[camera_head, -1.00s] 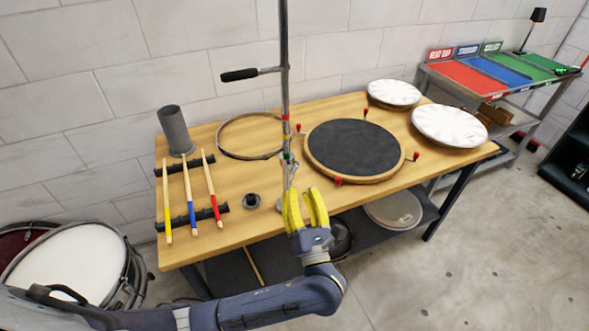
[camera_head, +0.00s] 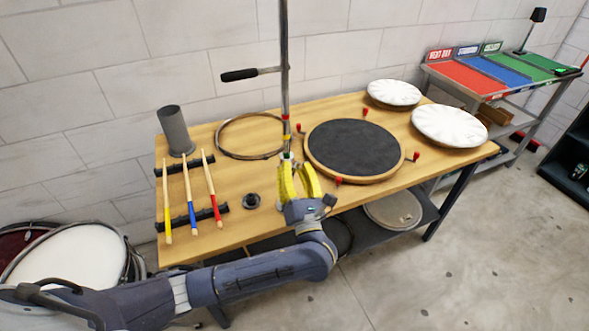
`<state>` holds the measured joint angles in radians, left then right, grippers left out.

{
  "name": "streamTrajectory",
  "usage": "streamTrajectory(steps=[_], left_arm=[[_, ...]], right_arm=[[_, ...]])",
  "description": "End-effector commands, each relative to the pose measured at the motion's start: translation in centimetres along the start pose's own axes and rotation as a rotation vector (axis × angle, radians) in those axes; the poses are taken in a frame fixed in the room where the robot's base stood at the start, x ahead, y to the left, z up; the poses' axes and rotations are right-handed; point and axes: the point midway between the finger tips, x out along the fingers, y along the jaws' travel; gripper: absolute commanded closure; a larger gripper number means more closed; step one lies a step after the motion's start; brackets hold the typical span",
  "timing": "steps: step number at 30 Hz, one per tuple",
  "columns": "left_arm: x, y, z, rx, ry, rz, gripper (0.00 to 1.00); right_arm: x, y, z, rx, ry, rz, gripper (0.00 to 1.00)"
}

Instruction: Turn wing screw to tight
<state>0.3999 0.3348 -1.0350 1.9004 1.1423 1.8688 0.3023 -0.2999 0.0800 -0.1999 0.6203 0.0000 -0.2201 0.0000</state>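A vertical metal stand (camera_head: 285,80) rises from the bench, with red, yellow and green bands low on it. A side arm with a black handle (camera_head: 240,75) sticks out to its left. My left gripper (camera_head: 296,166), with yellow fingers, is at the foot of the stand near the green band. Its fingers are spread apart, with the left fingertip right in front of the stand; I cannot tell whether it touches. The wing screw is not clearly visible; the stand's lower part is largely hidden by the fingers. My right gripper is not in view.
The wooden bench (camera_head: 235,180) holds a hoop (camera_head: 221,148), a round dark drum pad (camera_head: 350,147) with red-tipped clamps, white drumheads (camera_head: 449,126), three sticks on black racks (camera_head: 214,192), a grey cylinder (camera_head: 174,130) and a small black ring (camera_head: 252,201).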

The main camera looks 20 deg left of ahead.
Motion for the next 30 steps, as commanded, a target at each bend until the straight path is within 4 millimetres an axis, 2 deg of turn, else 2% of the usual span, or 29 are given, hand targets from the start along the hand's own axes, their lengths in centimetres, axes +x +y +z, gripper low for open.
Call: streamTrajectory(steps=[1, 9, 21, 30], left_arm=[[0.00, 0.00, 0.00, 0.000, 0.000, 0.000, 0.70], [-0.01, 0.01, 0.01, 0.000, 0.000, 0.000, 1.00], [-0.02, 0.00, 0.02, 0.019, -0.001, -0.009, 1.00], [-0.02, -0.02, 0.02, 0.178, 0.000, -0.073, 1.00]], right_arm=[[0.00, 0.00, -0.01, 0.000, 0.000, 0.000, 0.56], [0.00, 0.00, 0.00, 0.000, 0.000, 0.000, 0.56], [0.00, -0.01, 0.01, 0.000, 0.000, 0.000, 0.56], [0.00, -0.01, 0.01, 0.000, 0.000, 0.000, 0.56]])
